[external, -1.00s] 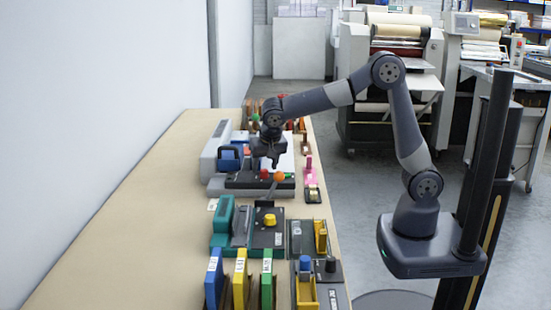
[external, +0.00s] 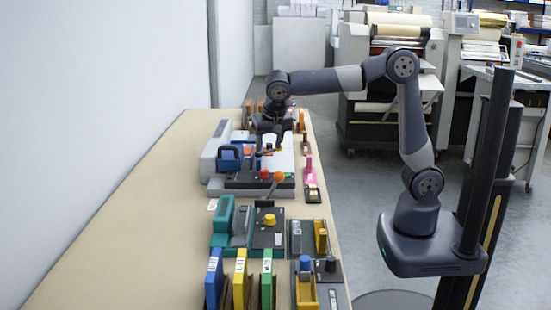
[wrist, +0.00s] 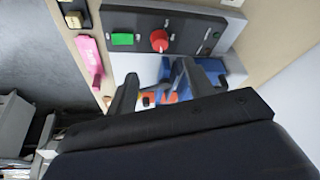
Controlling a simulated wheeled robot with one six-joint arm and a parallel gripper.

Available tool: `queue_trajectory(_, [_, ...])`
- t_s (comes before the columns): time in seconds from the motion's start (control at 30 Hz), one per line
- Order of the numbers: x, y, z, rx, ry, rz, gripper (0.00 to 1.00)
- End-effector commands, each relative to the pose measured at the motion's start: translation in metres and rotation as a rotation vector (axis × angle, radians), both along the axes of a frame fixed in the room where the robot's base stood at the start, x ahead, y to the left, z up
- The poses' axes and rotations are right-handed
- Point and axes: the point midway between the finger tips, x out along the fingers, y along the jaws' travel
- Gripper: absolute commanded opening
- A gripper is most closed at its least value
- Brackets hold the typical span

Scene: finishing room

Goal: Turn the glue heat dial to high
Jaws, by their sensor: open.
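In the wrist view the red dial (wrist: 159,41) shows beside a green rectangular button (wrist: 122,39). Its setting is too small to read. My gripper (external: 269,148) is over the machine's middle, beyond the dial in the external view. In the wrist view my open fingers (wrist: 160,78) are spread below the dial and hold nothing. They do not touch the dial.
A blue clamp-like part (external: 229,156) rises on the machine. An orange ball-topped lever (external: 279,176) stands close in front of the panel. A teal device with a yellow knob (external: 269,219) is nearer. The bench's left side is clear.

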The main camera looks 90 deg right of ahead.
Motion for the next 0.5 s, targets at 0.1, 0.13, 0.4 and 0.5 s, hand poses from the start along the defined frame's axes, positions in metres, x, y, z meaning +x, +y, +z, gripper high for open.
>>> queue_trajectory(0.1, [0.003, -0.006, 0.007, 0.018, 0.057, 0.091, 0.5])
queue_trajectory(0.13, [0.004, -0.007, 0.008, 0.026, 0.077, 0.128, 0.5])
queue_trajectory(0.4, [0.012, -0.025, 0.013, 0.131, 0.252, 0.554, 0.5])
queue_trajectory(0.5, [0.014, -0.032, 0.014, 0.171, 0.288, 0.713, 0.5])
